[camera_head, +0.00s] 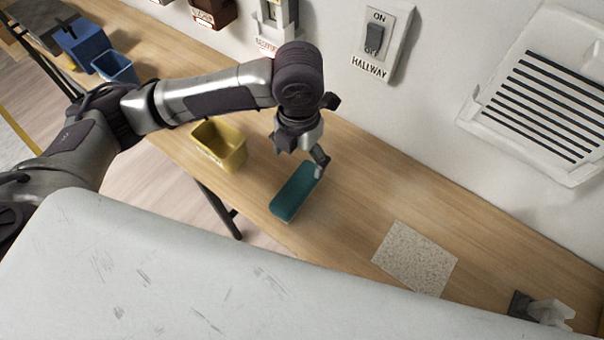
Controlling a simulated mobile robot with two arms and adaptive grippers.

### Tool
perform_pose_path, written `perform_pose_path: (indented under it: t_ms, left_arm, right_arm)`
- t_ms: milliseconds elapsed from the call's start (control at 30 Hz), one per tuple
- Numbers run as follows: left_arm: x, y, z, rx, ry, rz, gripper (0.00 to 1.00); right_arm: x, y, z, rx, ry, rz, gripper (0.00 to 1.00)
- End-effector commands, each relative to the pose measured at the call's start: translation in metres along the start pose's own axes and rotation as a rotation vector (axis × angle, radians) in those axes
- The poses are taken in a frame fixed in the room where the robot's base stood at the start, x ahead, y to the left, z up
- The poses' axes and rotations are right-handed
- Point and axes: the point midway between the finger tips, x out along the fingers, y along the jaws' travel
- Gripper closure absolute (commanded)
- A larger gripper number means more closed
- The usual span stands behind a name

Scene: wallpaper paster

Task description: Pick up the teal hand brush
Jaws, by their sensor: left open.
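The teal hand brush (293,192) lies on the wooden table, long and block-shaped, slanting from lower left to upper right. My left gripper (300,160) is above the brush's upper end, pointing down. It is open, with one finger showing beside the right edge of the brush. The other finger is partly hidden, and I cannot tell whether the gripper touches the brush. My right gripper is not in view.
A yellow bin (219,146) stands just left of the brush. A speckled square sheet (415,258) lies to the right on the table (350,205). Blue containers (115,67) stand far left. The wall with a hallway switch (381,42) and vent (545,95) rises behind.

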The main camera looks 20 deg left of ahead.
Motion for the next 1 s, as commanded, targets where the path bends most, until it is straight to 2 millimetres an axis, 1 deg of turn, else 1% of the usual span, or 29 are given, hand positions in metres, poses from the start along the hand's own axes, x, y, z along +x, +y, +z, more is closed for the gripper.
perform_pose_path:
  t_ms: [33, 200, 300, 367, 433, 533, 600, 667, 833, 900, 1000]
  left_arm:
    - [0.011, 0.000, -0.001, -0.002, 0.005, -0.001, 0.12]
    - [0.045, -0.001, -0.001, -0.004, 0.003, -0.002, 0.12]
    - [0.061, -0.001, -0.001, -0.004, 0.001, -0.002, 0.12]
    - [0.068, -0.001, -0.001, -0.004, 0.001, -0.002, 0.12]
    - [0.072, -0.001, -0.001, -0.004, -0.001, -0.002, 0.12]
    - [0.077, -0.001, -0.001, -0.004, -0.001, -0.002, 0.12]
    - [0.085, -0.001, -0.004, -0.005, 0.002, -0.003, 0.12]
    - [0.094, -0.001, -0.006, -0.004, 0.003, -0.002, 0.12]
    - [0.119, -0.001, -0.007, -0.005, 0.000, -0.002, 0.12]
    - [0.124, -0.001, -0.007, -0.003, -0.001, -0.002, 0.12]
    - [0.126, -0.001, -0.006, -0.002, -0.004, -0.002, 0.12]
  right_arm:
    - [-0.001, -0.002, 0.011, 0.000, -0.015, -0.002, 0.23]
    - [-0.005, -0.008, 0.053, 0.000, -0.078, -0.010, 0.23]
    - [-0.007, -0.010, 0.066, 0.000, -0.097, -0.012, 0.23]
    - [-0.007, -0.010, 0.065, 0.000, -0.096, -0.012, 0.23]
    - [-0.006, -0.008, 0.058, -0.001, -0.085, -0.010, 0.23]
    - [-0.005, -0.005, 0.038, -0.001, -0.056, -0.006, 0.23]
    - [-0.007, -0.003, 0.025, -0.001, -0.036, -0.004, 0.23]
    - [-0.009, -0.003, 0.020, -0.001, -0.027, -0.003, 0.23]
    - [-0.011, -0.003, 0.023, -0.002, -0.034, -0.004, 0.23]
    - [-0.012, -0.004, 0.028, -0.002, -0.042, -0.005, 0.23]
    - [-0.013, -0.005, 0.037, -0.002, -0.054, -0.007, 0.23]
